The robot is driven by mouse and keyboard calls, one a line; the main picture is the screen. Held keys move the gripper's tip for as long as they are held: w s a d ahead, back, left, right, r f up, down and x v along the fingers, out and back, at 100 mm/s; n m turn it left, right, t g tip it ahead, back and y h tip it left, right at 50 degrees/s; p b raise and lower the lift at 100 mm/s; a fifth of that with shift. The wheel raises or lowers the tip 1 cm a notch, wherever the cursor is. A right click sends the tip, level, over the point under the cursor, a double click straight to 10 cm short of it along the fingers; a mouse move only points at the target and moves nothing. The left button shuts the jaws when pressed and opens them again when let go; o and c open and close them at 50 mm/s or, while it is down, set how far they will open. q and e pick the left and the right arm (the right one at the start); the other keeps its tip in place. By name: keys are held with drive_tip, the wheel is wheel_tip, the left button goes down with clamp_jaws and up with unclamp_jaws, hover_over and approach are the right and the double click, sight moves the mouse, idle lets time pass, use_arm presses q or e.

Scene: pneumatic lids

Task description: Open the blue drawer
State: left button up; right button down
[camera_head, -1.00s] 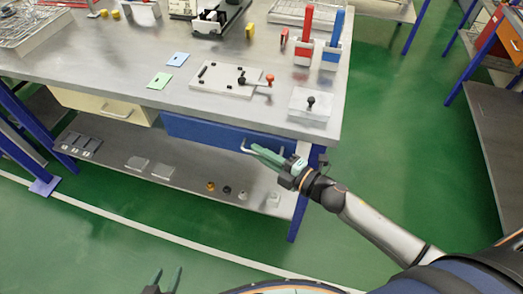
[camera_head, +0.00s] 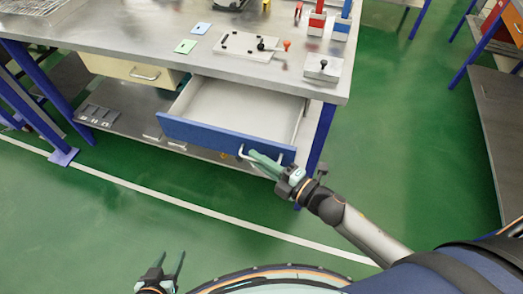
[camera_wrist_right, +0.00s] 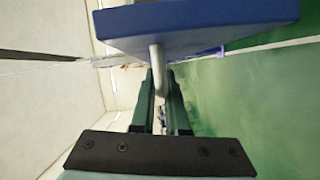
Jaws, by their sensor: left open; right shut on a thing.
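The blue drawer (camera_head: 215,136) is pulled out from under the grey workbench, and its empty pale inside shows in the head view. Its blue front also fills the top of the right wrist view (camera_wrist_right: 200,22). My right gripper (camera_head: 256,158) is shut on the drawer's metal handle (camera_head: 243,153) near the right end of the front. In the right wrist view the handle (camera_wrist_right: 156,65) runs down between the green fingers. My left gripper (camera_head: 172,268) is open and empty, low at the bottom of the head view, away from the bench.
A cream drawer (camera_head: 125,69) is closed to the left of the blue one. The bench top (camera_head: 140,38) carries a plate with levers (camera_head: 247,46), a white box (camera_head: 323,66) and red and blue holders. A lower shelf (camera_head: 130,119) runs underneath. Green floor in front is clear.

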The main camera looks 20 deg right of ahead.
drive_tip(key=shift+s+a, duration=0.45)
drive_tip(key=shift+s, duration=0.2)
drive_tip(key=shift+s+a, duration=0.4)
drive_tip(key=shift+s, duration=0.25)
drive_tip(key=c, duration=0.9)
unclamp_jaws()
drive_tip(key=b+v, duration=0.1)
drive_tip(key=v, duration=1.1)
drive_tip(key=shift+s+d, duration=0.1)
drive_tip(key=shift+s, duration=0.1)
